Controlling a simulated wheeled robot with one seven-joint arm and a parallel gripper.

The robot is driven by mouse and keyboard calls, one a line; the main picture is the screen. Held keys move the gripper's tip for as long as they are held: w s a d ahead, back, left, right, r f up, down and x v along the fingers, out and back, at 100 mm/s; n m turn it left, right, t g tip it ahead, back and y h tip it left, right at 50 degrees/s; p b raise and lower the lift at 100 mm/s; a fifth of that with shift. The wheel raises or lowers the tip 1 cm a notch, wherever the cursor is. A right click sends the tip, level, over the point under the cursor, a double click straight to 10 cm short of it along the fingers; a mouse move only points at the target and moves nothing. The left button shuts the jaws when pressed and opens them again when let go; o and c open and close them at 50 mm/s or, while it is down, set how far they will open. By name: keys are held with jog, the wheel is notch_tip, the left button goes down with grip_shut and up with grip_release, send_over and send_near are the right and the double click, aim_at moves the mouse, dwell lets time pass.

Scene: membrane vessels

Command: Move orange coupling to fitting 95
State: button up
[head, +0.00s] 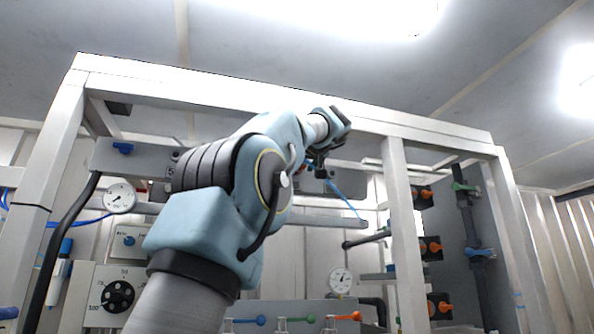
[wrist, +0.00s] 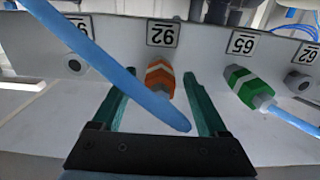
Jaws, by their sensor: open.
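The orange coupling (wrist: 160,76), with a white band, sits on the grey panel by an upside-down label (wrist: 163,33) that seems to read 92. My gripper (wrist: 157,86) is open, its teal fingers on either side of the coupling in the wrist view; I cannot tell if they touch it. A bare grey fitting (wrist: 75,64) is to the left, by a label (wrist: 82,23) that seems to read 95, partly behind a blue tube (wrist: 100,62). In the head view my gripper (head: 320,172) is small and dark, up at the rack, and the coupling is mostly hidden.
The blue tube crosses close in front of my gripper. A green coupling (wrist: 247,86) with its own tube sits to the right, and another bare fitting (wrist: 298,82) beyond it. White frame posts (head: 403,230), gauges (head: 120,197) and orange-handled valves (head: 430,246) surround the arm.

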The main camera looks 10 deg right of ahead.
aim_at(304, 161)
jog(key=shift+c, duration=0.3)
grip_shut()
dwell(0.4)
jog(key=shift+f, duration=0.1)
jog(key=shift+s+d+b, duration=0.2)
jog(key=shift+s+b, duration=0.5)
jog(key=shift+s, duration=0.8)
jog(key=shift+s+d+b, duration=0.2)
jog(key=shift+s+b, duration=0.45)
jog(key=shift+s, duration=0.8)
jog(key=shift+d, duration=0.1)
